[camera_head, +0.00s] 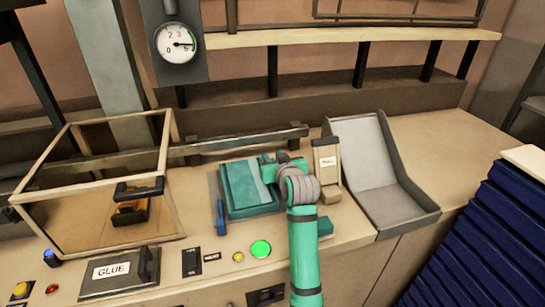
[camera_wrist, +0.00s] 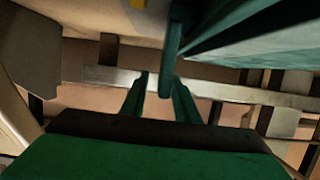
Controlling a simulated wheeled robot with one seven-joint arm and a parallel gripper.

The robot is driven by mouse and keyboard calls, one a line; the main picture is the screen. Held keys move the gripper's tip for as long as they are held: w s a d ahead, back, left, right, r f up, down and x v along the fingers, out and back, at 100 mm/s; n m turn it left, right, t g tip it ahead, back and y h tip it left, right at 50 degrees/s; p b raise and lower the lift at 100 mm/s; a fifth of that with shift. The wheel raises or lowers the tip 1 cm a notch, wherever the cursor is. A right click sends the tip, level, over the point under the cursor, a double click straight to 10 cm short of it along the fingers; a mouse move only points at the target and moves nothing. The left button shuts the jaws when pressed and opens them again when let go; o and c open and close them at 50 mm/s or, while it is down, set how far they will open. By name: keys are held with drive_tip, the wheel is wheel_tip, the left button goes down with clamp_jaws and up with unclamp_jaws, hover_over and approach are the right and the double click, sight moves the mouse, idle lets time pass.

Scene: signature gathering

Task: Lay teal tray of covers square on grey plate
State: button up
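The teal tray (camera_head: 250,211) with lighter teal covers (camera_head: 240,184) lies over the grey plate (camera_head: 213,190), whose edge shows along the tray's left side. I cannot tell whether it is fully seated or exactly square. My gripper (camera_head: 268,166) is at the tray's far right corner. In the wrist view the tray (camera_wrist: 250,35) fills the upper right, and a dark teal upright handle (camera_wrist: 168,60) hangs between my fingertips (camera_wrist: 157,82). A gap shows between the left finger and the handle, so my gripper looks open around it. My arm hides the tray's right side.
A blue upright piece (camera_head: 221,216) stands at the plate's front left. A label box (camera_head: 327,160) and a grey chute (camera_head: 378,185) stand right. A framed case (camera_head: 95,205) stands left; a rail (camera_head: 240,144) runs behind. Buttons and the GLUE panel (camera_head: 118,270) line the front.

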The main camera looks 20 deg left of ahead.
drive_tip(key=shift+f, duration=0.55)
drive_tip(key=shift+r, duration=0.55)
drive_tip(key=v, duration=1.2)
drive_tip(key=shift+r, duration=0.4)
drive_tip(key=shift+w+d, duration=0.1)
